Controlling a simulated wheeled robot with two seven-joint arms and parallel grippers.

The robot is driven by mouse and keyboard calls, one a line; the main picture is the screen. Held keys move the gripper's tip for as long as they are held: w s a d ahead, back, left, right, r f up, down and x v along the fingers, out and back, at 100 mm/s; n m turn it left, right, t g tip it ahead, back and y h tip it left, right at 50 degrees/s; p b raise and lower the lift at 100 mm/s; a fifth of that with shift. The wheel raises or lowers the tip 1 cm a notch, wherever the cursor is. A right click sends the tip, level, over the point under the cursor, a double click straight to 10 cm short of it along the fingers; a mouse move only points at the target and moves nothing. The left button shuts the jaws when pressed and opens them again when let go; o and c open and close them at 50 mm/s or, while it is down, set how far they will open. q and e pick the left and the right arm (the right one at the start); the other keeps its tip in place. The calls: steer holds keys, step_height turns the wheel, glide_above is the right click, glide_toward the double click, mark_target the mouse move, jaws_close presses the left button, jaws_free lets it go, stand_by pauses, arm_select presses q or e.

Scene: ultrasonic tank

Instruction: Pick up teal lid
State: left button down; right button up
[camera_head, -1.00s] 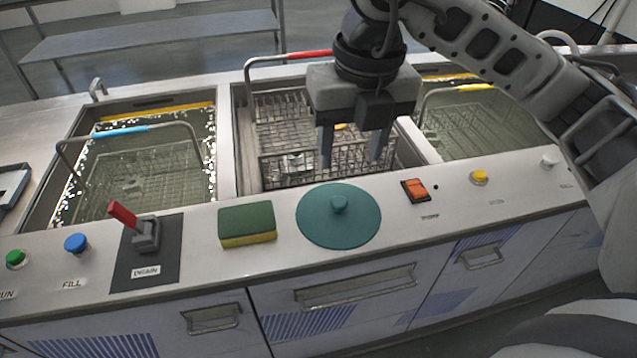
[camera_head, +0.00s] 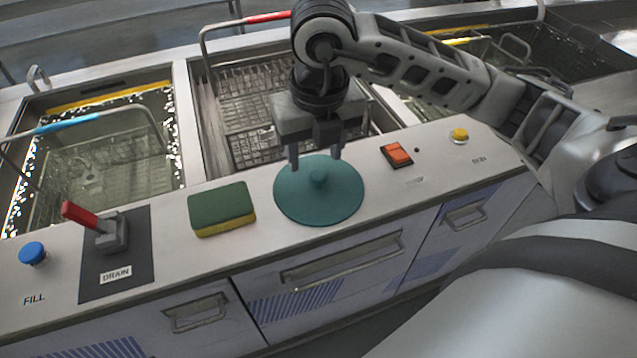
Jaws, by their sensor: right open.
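The teal lid (camera_head: 322,205) is a flat round disc with a small knob (camera_head: 318,175) at its centre. It lies flat on the front counter, right of the green and yellow sponge. My right gripper (camera_head: 316,163) is open, pointing down, with its two fingers spread over the back part of the lid, just behind the knob in the picture. Nothing is between the fingers that I can tell, and whether the tips touch the lid is unclear. My left gripper is not in view.
The sponge (camera_head: 221,208) lies left of the lid. A red-handled drain lever (camera_head: 97,228) and blue button (camera_head: 33,253) are further left. An orange switch (camera_head: 396,154) and yellow button (camera_head: 459,136) are to the right. Behind are tanks with wire baskets (camera_head: 240,100).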

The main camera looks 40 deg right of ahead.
mark_target(318, 174)
steer(key=f, duration=0.4)
steer(key=shift+s+d, duration=0.2)
steer(key=shift+d, duration=0.05)
steer(key=shift+w+f, duration=0.1)
steer(key=shift+f, duration=0.1)
steer(key=c, duration=1.1)
steer(key=shift+o, duration=0.2)
steer(key=shift+r, duration=0.1)
